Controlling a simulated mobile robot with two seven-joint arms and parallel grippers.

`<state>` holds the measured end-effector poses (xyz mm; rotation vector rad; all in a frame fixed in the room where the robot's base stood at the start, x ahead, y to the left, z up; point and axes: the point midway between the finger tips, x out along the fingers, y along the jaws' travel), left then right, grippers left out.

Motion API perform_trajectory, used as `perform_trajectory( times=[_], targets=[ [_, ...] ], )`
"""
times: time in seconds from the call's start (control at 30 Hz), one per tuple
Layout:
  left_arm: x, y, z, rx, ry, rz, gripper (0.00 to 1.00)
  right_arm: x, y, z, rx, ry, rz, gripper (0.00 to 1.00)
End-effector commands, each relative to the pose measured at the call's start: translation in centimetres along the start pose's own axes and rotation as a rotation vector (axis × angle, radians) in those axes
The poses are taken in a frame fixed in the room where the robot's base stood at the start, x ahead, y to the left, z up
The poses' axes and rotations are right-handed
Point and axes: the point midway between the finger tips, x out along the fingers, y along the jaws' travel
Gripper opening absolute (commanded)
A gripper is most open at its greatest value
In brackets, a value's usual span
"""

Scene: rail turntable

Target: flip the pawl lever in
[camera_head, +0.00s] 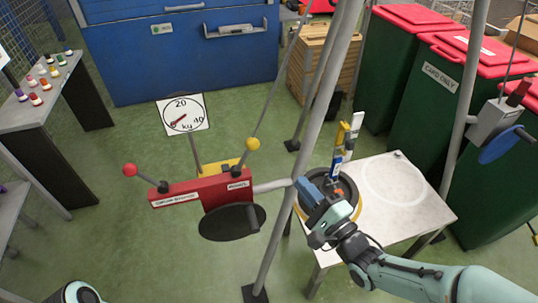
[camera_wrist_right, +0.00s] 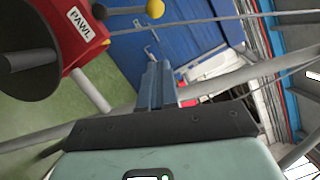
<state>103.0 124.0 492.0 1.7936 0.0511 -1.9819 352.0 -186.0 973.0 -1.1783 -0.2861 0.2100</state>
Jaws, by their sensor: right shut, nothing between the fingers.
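The red winch box (camera_head: 210,188) stands in the middle of the head view. Its pawl lever has a yellow ball knob (camera_head: 253,144) on a short dark rod, above the PAWL label, and leans up to the right. A second lever with a red ball knob (camera_head: 130,170) leans up to the left. The yellow knob (camera_wrist_right: 155,8) and red box (camera_wrist_right: 88,40) also show in the right wrist view. My right gripper (camera_head: 303,186) is shut and empty, right of the box and apart from the yellow knob. Its blue fingers (camera_wrist_right: 157,75) are together. My left gripper's fingers are out of view.
A grey slanted pole (camera_head: 300,150) passes close to my right gripper. A white table (camera_head: 410,220) with a dark round holder of tools stands at the right. A black disc (camera_head: 232,222) is under the box. A dial sign (camera_head: 183,114) stands behind it. Green floor lies left.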

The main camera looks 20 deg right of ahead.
Motion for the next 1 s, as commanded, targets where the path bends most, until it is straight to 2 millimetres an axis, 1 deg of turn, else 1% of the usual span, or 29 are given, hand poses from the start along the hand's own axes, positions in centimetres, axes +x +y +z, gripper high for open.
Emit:
perform_trajectory(
  times=[0.3,0.4,0.43,0.5,0.7,1.0],
  targets=[
    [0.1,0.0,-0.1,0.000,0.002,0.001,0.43,6.8,0.1,0.1,0.003,-0.002,0.000,0.00],
    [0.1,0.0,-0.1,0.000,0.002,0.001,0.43,8.7,0.1,0.1,0.003,-0.002,-0.001,0.00],
    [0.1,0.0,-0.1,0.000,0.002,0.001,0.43,9.1,0.1,0.5,0.003,-0.004,-0.001,0.00],
    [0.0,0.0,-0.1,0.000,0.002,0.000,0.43,9.8,0.0,1.4,0.003,-0.005,-0.001,0.00],
    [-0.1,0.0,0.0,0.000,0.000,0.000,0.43,11.1,0.0,2.7,0.002,-0.001,0.000,0.00],
    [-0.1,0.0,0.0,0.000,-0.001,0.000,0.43,11.3,0.0,2.9,0.000,0.000,0.000,0.00]
  ],
)
